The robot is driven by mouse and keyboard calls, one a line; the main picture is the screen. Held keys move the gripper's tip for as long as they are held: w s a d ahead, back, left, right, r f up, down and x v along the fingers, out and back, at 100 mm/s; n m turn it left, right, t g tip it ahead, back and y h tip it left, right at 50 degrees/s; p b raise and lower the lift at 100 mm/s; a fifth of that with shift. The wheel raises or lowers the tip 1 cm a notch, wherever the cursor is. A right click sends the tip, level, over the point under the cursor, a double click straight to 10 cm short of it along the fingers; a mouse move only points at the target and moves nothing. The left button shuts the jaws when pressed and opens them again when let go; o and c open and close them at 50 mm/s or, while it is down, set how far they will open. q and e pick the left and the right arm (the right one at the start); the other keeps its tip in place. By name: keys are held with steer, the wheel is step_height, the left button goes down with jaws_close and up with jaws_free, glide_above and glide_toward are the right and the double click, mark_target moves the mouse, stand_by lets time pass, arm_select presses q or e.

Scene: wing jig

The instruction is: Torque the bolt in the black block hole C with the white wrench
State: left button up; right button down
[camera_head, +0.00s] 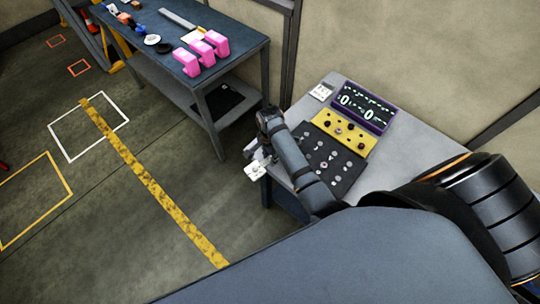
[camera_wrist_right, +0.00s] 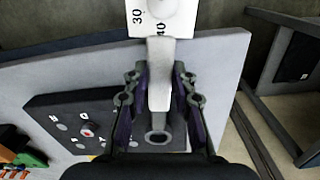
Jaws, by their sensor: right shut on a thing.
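My right gripper (camera_head: 258,155) is shut on the white wrench (camera_head: 255,170), beyond the left edge of the grey table. In the right wrist view the white wrench (camera_wrist_right: 160,70) lies between the two fingers of my right gripper (camera_wrist_right: 158,92). Its wide white end at the top carries the numbers 30 and 40. The black block (camera_head: 344,177) lies on the table, to the right of the gripper and apart from the wrench. In the right wrist view the black block (camera_wrist_right: 50,108) shows several holes and a bolt (camera_wrist_right: 87,130); the hole letters are too small to read surely. My left gripper is out of view.
A yellow block (camera_head: 343,131) and a purple-framed display (camera_head: 366,105) sit behind the black block on the grey table (camera_head: 398,143). A blue-topped bench (camera_head: 150,22) with pink objects (camera_head: 200,50) stands at the back left. The floor at left is open.

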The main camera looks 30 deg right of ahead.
steer(key=shift+s, duration=0.1)
stand_by(0.3)
steer(key=shift+f, duration=0.75)
steer(key=shift+w+a+f+m+b, duration=0.15)
steer(key=shift+w+m+b, duration=0.3)
steer(key=shift+w+m, duration=0.85)
steer(key=shift+w, duration=0.1)
